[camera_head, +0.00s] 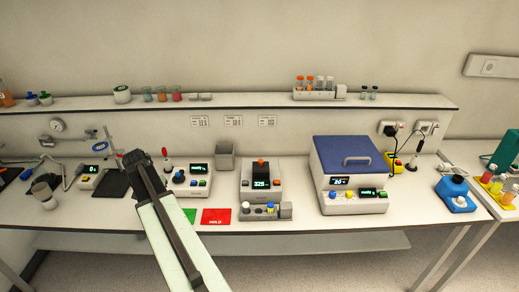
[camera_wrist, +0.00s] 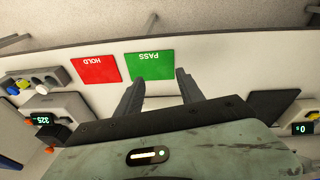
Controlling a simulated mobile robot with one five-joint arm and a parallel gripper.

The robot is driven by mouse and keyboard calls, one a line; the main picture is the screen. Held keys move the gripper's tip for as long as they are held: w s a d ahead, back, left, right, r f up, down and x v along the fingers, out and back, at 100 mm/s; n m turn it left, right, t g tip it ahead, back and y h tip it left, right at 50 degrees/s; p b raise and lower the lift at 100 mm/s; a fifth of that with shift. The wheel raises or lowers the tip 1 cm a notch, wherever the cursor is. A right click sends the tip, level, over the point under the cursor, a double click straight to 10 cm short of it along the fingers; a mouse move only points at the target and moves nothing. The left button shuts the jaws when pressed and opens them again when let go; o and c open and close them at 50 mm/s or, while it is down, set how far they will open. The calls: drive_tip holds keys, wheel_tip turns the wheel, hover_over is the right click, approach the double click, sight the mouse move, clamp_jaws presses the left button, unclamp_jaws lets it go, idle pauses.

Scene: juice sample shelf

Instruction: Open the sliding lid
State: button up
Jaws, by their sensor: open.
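A blue lid (camera_head: 345,153) with a grey bar handle (camera_head: 371,161) covers the top of a white benchtop device (camera_head: 353,205) right of the middle of the counter. The lid looks closed. A blue patch at the lower left of the wrist view (camera_wrist: 9,163) may be its edge. My gripper (camera_head: 137,157) is left of the device, well apart from it. In the wrist view my gripper (camera_wrist: 160,77) has its two fingers spread and nothing between them, with the green PASS card behind them.
A red HOLD card (camera_head: 216,216) lies near the front edge. A device with a 325 display (camera_head: 261,178) and a small rack (camera_head: 265,212) stand between my gripper and the lidded device. A shelf (camera_head: 230,104) runs behind.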

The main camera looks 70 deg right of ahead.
drive_tip(key=s+d+r+m+p, duration=0.1)
drive_tip(key=s+d+r+m, duration=0.1)
drive_tip(key=s+d, duration=0.35)
drive_tip(key=s+d+r+m+h+p, duration=0.1)
drive_tip(key=s+d+r+m, duration=0.1)
drive_tip(key=d, duration=0.7)
drive_tip(key=s+d+r+m+p, duration=0.1)
drive_tip(key=s+d+r+m, duration=0.1)
drive_tip(key=s+d, duration=0.35)
drive_tip(key=m+g+p, duration=0.2)
drive_tip(key=m, duration=0.3)
approach(261, 160)
drive_tip(key=shift+h, duration=0.4)
drive_tip(key=b+x, duration=0.4)
drive_tip(key=x, duration=0.1)
drive_tip(key=a+b+x, duration=0.1)
drive_tip(key=b+x, duration=0.2)
drive_tip(key=shift+w+d+f, duration=0.1)
drive_tip(key=shift+f, duration=0.25)
drive_tip(key=shift+r, duration=0.15)
clamp_jaws()
